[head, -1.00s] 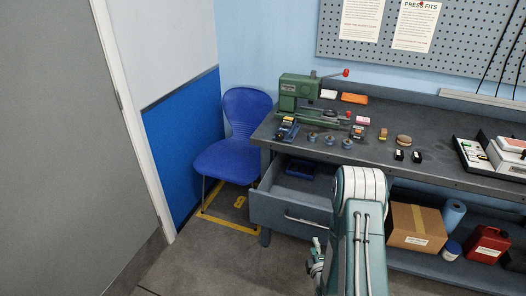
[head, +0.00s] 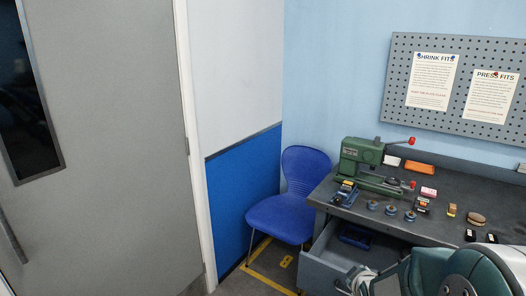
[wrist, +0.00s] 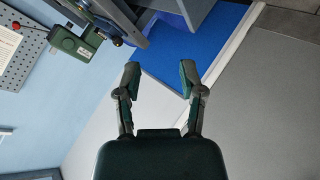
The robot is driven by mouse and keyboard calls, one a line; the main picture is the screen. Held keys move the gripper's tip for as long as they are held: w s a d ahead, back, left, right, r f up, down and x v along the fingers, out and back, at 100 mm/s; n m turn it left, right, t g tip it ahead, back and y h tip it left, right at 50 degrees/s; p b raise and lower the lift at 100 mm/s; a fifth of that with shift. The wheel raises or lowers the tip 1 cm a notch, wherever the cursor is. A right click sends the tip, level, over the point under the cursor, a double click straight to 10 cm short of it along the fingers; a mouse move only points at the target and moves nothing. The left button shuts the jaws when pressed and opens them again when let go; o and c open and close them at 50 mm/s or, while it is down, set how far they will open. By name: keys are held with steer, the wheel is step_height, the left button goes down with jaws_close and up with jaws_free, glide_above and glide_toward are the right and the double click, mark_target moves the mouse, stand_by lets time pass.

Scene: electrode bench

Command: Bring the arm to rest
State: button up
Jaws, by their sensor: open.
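My gripper (wrist: 158,78) is open in the wrist view, with its two fingers spread apart and nothing between them. Behind the fingers that view shows the blue lower wall panel, part of the bench and the grey door, tilted. In the head view my arm (head: 455,275) shows at the bottom right corner, in front of the bench. The fingertips cannot be clearly made out there.
The workbench (head: 440,225) carries a green press (head: 362,160) and several small parts. Its drawer (head: 335,265) stands open near my arm. A blue chair (head: 290,210) stands left of the bench. A grey door (head: 110,180) fills the left side.

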steer(key=s+a+r+m+g, duration=0.1)
steer(key=s+a+r+m, duration=0.1)
steer(key=s, duration=0.6)
steer(key=s+a+r+m+g+y, duration=0.1)
steer(key=s+a+r+m+g, duration=0.1)
steer(key=s+r, duration=0.5)
steer(key=s+a+r+m+g, duration=0.2)
steer(key=s+a+r+m, duration=0.1)
steer(key=s, duration=0.6)
steer(key=shift+s+a+r+m+y, duration=0.15)
steer(key=shift+a+r+m+y, duration=0.2)
steer(key=shift+a+r, duration=0.6)
steer(key=shift+d, duration=0.15)
